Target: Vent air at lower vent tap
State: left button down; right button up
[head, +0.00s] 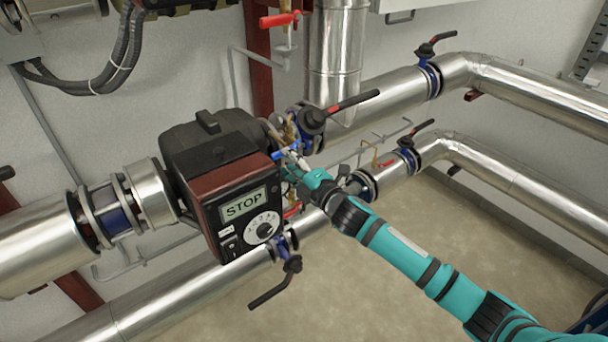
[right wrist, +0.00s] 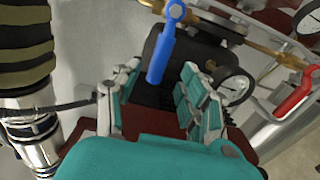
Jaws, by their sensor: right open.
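A small tap with a blue lever (right wrist: 160,50) on a brass fitting (right wrist: 208,28) shows in the right wrist view. My right gripper (right wrist: 155,82) is open, with its fingers on either side of the lever's lower end. I cannot tell whether they touch it. In the head view my right gripper (head: 290,166) reaches in beside the black and red pump unit and hides part of the small fittings behind it. A red handle (right wrist: 295,95) sits to the right. No label shows which tap is the lower vent tap. My left gripper is not in view.
The pump unit (head: 238,208) with a STOP display stands left of the gripper. A pressure gauge (right wrist: 236,86) is close to the right finger. Black-handled valves (head: 313,120) and silver pipes (head: 395,95) surround the spot. The floor (head: 400,275) is clear.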

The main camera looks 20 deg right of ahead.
jog(key=v, duration=0.7)
jog(key=shift+s, duration=0.25)
jog(key=shift+r, duration=0.1)
